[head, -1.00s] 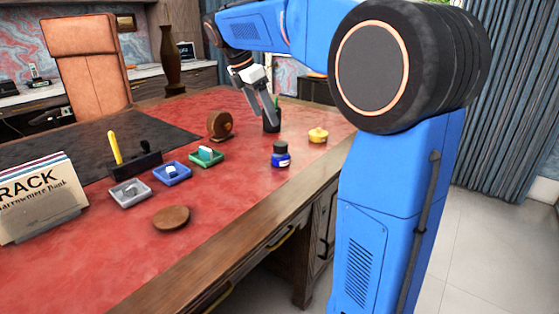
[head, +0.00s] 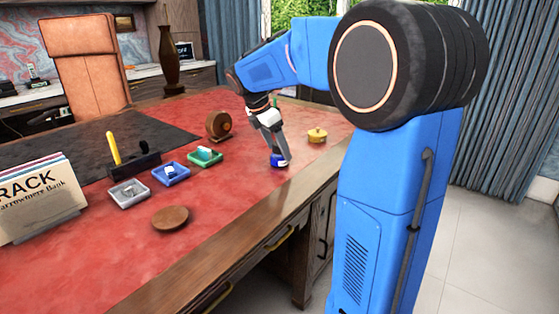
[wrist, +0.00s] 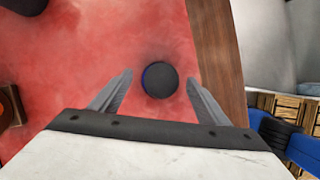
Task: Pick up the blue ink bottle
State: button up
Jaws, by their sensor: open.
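The blue ink bottle (head: 276,161) stands on the red leather desk top (head: 235,198) near its front edge. In the head view my gripper's fingers partly cover it. In the wrist view its round dark cap (wrist: 160,80) shows from above, with a thin blue edge at its left. My gripper (head: 279,150) is open and points down at the bottle. In the wrist view the two fingers of my gripper (wrist: 160,82) lie on either side of the cap, with red desk showing between each finger and the cap. Nothing is held.
A yellow round pot (head: 317,136) stands right of the bottle. Green (head: 206,158), blue (head: 171,174) and grey (head: 130,194) trays, a wooden disc (head: 171,218) and a round wooden piece (head: 219,126) lie to the left. The wooden desk edge (wrist: 220,60) runs close by.

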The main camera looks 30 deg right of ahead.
jog(key=shift+x, duration=1.3)
jog(key=shift+c, duration=0.4)
jog(key=c, duration=1.3)
jog(key=shift+r, duration=0.15)
